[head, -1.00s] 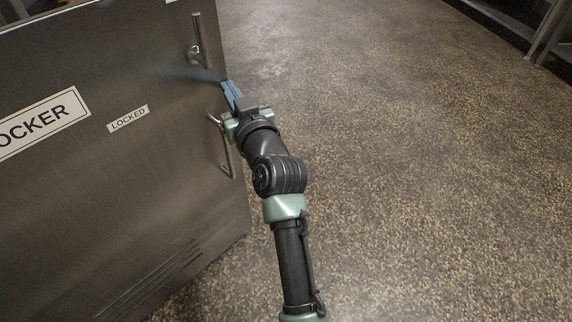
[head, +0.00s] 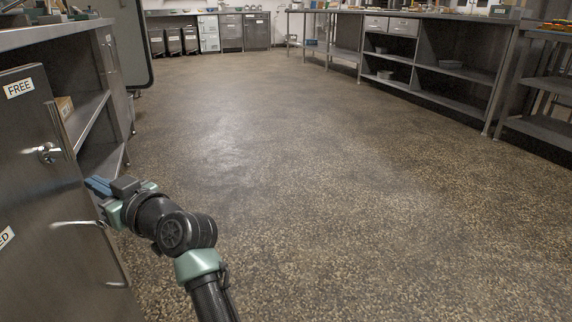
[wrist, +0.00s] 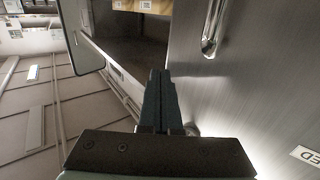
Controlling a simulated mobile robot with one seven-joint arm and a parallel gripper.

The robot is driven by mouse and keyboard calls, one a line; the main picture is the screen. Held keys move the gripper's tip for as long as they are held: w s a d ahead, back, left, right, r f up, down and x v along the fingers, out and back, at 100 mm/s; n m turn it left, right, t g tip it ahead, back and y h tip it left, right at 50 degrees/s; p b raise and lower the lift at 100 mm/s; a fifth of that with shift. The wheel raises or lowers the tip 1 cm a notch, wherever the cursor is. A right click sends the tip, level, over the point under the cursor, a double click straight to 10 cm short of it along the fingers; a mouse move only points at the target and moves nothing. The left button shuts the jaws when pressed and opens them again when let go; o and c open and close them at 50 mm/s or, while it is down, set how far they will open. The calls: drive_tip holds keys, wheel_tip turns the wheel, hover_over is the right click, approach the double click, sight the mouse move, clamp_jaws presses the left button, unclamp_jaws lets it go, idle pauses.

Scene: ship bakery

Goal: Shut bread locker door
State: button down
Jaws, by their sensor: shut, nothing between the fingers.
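The bread locker door (head: 45,255) is a grey steel panel at the left of the head view, with a FREE label (head: 18,88) and a partly cut-off label below it. In the wrist view the door (wrist: 255,75) fills the right side. My gripper (head: 93,184) is shut and empty, close to the door's outer edge; I cannot tell whether it touches. Shelf space shows beyond that edge, so the door appears open. Its hinges are out of view.
Steel shelves (head: 86,122) with a small box (head: 65,105) show past the door, and boxes (wrist: 143,5) show in the wrist view. A speckled floor (head: 270,170) lies clear to the right. A long shelved counter (head: 460,50) runs along the right.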

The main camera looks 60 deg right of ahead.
drive_tip(key=w+a, duration=0.7)
drive_tip(key=w, duration=0.3)
drive_tip(key=shift+w+a+r, duration=0.25)
drive_tip(key=shift+a, duration=0.1)
